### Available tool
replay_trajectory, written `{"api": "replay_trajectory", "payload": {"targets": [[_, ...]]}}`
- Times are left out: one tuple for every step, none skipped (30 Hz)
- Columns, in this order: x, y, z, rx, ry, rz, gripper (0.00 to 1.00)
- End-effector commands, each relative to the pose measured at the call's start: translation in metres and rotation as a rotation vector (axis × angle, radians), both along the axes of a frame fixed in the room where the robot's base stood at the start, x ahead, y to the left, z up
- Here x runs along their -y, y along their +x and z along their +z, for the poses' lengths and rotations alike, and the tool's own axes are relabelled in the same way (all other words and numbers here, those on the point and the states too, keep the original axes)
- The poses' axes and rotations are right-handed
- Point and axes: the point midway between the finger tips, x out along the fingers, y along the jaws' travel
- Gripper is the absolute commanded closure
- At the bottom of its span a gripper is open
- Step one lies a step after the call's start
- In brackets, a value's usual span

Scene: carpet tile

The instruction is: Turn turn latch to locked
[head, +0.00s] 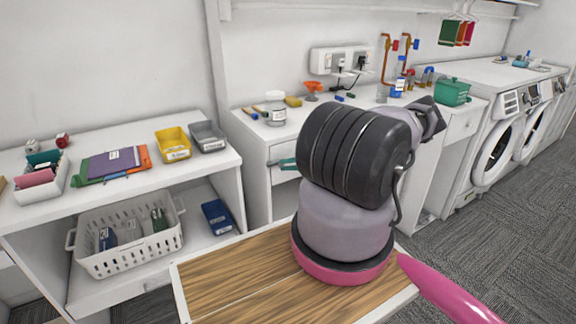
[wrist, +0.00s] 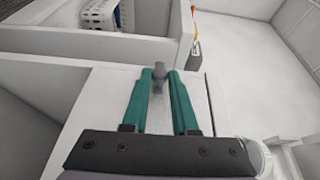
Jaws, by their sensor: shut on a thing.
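The turn latch (wrist: 158,76) shows in the wrist view as a small grey knob on a white cabinet face. My gripper (wrist: 161,80) has two teal fingers, one on each side of the latch, and is shut on it. In the head view the teal fingertips of my gripper (head: 284,163) reach the front of the white cabinet (head: 258,190) under the counter. My own arm covers much of that cabinet, and the latch cannot be made out there. Whether the latch points to locked or unlocked cannot be told.
A white shelf unit (head: 105,200) stands to the left, with a white basket (head: 128,252) on its lower shelf. A jar (head: 275,108) and small items lie on the counter above. A wood-topped surface (head: 235,280) is in front. Washing machines (head: 497,150) stand right.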

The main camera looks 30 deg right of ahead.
Motion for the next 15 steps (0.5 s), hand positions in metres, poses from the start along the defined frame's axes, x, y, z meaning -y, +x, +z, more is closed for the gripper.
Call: {"api": "replay_trajectory", "payload": {"targets": [[-0.0017, -0.0002, 0.0001, 0.000, 0.002, 0.003, 1.00], [-0.0018, -0.0003, 0.0001, 0.000, 0.002, 0.003, 1.00], [-0.0018, -0.0003, 0.0001, 0.000, 0.002, 0.003, 1.00], [-0.0018, -0.0003, 0.0002, 0.000, 0.002, 0.003, 1.00], [-0.0018, -0.0003, 0.0002, 0.000, 0.002, 0.003, 1.00], [-0.0019, -0.0002, 0.0002, 0.000, 0.002, 0.004, 1.00], [-0.0019, -0.0002, 0.0002, 0.000, 0.002, 0.004, 1.00], [-0.0020, -0.0002, 0.0002, 0.000, 0.002, 0.004, 1.00], [-0.0020, -0.0002, 0.0002, 0.000, 0.002, 0.004, 0.58], [-0.0020, -0.0002, 0.0002, 0.000, 0.002, 0.004, 0.47], [-0.0019, -0.0002, 0.0002, -0.001, 0.001, 0.003, 0.45], [-0.0017, -0.0001, 0.0002, -0.001, 0.001, 0.003, 0.45], [-0.0016, -0.0002, 0.0001, -0.001, 0.001, 0.003, 0.45], [-0.0014, -0.0001, 0.0001, -0.001, 0.001, 0.003, 0.45], [-0.0012, -0.0001, 0.0002, -0.001, 0.000, 0.002, 0.45]]}}
